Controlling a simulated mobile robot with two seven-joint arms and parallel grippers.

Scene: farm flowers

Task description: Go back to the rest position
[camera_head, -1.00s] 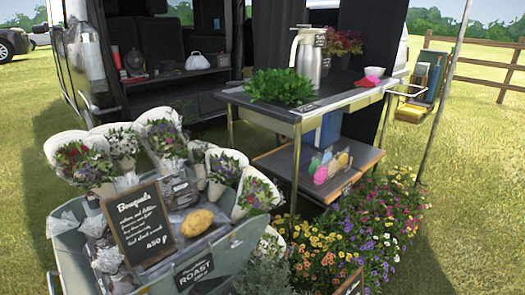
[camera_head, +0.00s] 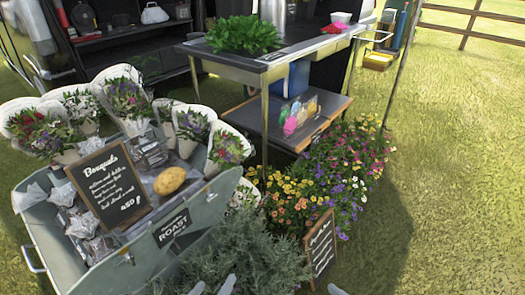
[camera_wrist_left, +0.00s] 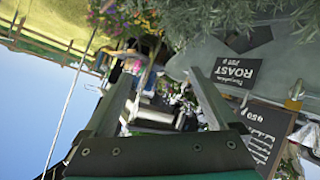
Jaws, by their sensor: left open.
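My left gripper (camera_head: 213,287) shows only as pale fingertips at the bottom edge of the head view. In the left wrist view its two fingers (camera_wrist_left: 158,92) stand wide apart with nothing held between them. The wrist picture is rotated, with the sky at lower left. A small pale tip at the bottom edge of the head view, right of the left gripper, may belong to my right gripper; its jaws cannot be made out.
A grey cart (camera_head: 50,238) holds bouquets (camera_head: 125,98), a chalkboard sign (camera_head: 107,187) and a yellow potato-like item (camera_head: 169,181). Behind stands a table (camera_head: 225,63) with a leafy plant (camera_head: 243,35). Flowers (camera_head: 300,190) and a small sign (camera_head: 320,248) are nearby. Grass at right is open.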

